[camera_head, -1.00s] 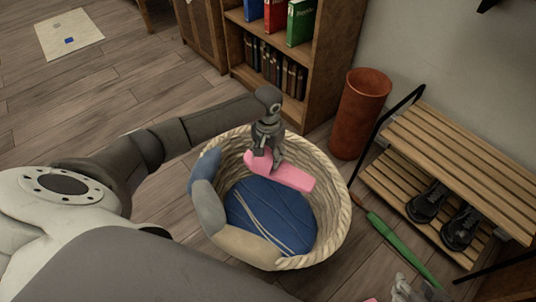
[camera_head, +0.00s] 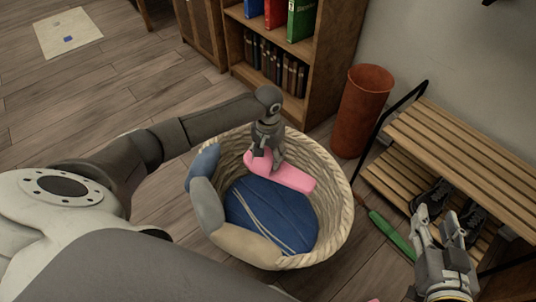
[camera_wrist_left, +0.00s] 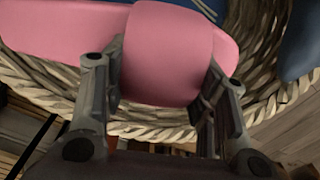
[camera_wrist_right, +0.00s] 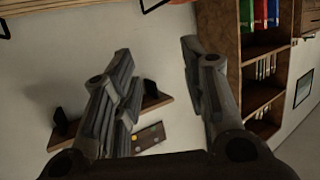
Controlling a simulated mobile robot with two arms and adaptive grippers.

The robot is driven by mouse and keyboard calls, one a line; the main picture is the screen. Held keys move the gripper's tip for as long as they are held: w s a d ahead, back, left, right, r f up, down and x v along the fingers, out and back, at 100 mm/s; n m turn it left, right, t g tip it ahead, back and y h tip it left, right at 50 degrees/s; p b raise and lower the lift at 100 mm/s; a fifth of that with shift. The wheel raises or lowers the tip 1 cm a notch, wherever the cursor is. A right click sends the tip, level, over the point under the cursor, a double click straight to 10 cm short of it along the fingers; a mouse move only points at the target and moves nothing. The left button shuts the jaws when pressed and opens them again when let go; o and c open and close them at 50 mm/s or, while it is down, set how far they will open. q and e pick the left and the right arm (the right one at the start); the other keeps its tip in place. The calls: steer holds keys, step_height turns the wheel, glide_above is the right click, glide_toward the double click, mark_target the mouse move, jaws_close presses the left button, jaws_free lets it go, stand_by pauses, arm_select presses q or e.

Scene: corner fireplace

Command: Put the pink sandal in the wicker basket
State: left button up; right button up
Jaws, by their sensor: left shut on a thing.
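The pink sandal (camera_head: 292,178) is over the wicker basket (camera_head: 335,205), inside its rim as seen from the head. My left gripper (camera_head: 262,160) is shut on the sandal's strap. In the left wrist view the strap (camera_wrist_left: 168,55) sits between the two fingers, with the woven rim (camera_wrist_left: 150,122) behind it. I cannot tell whether the sandal touches the basket's contents. The basket holds a blue item (camera_head: 270,215) with pale cords and has grey, blue and tan padded pieces along its near left side. My right gripper (camera_head: 437,215) is open and empty at the lower right.
A slatted shoe bench (camera_head: 460,150) with dark shoes (camera_head: 432,195) stands at right. A green long object (camera_head: 392,236) lies on the floor beside it. A red-brown bin (camera_head: 361,112) and a bookshelf (camera_head: 325,60) stand behind the basket.

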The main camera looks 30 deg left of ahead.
arm_select(q)
step_height(320, 180, down, 4)
steer(key=shift+f+b, duration=0.15)
steer(key=shift+b, duration=0.4)
steer(key=shift+f, duration=0.55)
arm_select(e)
step_height(320, 180, up, 7)
steer(key=w+a+t+y, duration=0.1)
steer(key=t, duration=0.3)
steer(key=shift+w+a+y, duration=0.15)
steer(key=shift+y, duration=0.15)
arm_select(q)
steer(key=o, duration=1.1)
steer(key=shift+o, duration=0.2)
step_height(320, 180, up, 12)
arm_select(e)
steer(key=shift+f, duration=0.1)
